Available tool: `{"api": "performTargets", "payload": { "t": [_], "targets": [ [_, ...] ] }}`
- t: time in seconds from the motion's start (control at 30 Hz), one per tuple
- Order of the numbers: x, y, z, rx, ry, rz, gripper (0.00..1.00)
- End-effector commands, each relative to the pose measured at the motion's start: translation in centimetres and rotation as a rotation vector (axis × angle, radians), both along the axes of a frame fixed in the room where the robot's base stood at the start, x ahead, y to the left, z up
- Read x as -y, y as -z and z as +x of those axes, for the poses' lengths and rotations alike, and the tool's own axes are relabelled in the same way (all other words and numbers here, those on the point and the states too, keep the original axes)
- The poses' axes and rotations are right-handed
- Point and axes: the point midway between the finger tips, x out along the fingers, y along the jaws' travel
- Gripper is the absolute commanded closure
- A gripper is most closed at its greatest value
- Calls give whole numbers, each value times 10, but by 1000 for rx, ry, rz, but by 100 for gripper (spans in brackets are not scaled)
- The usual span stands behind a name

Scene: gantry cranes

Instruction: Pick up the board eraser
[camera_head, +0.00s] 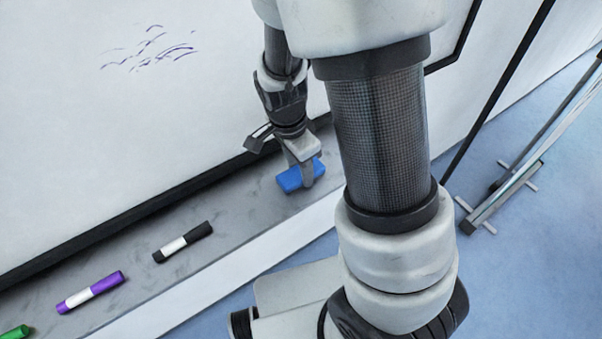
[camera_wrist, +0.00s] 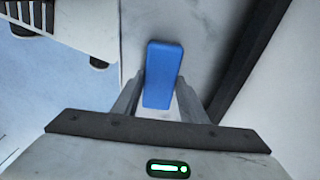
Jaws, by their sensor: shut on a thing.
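The board eraser (camera_head: 292,180) is a blue block at the right end of the grey whiteboard tray in the head view. My gripper (camera_head: 304,176) reaches down over it from above, with one finger in front of the eraser's near side. In the wrist view the blue eraser (camera_wrist: 162,75) lies lengthwise between the two fingers of my gripper (camera_wrist: 160,100), which are shut on its sides. Whether the eraser touches the tray or is just above it, I cannot tell. The finger behind the eraser is mostly hidden in the head view.
The grey tray (camera_head: 240,222) runs along the whiteboard (camera_head: 80,130), which has purple scribbles. A black marker (camera_head: 183,242), a purple marker (camera_head: 90,292) and a green marker (camera_head: 15,332) lie on it to the left. A metal stand (camera_head: 490,205) is on the blue floor at right.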

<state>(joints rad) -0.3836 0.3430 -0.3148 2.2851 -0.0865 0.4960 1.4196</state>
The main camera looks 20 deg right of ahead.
Motion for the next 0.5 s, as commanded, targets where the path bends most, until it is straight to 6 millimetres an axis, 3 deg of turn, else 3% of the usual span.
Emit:
{"api": "performTargets", "payload": {
  "t": [0.27, 0.5],
  "targets": [
    [0, -7, 1, 3, 0, 1, 84],
    [0, -52, 2, 7, 0, 2, 84]
  ]
}}
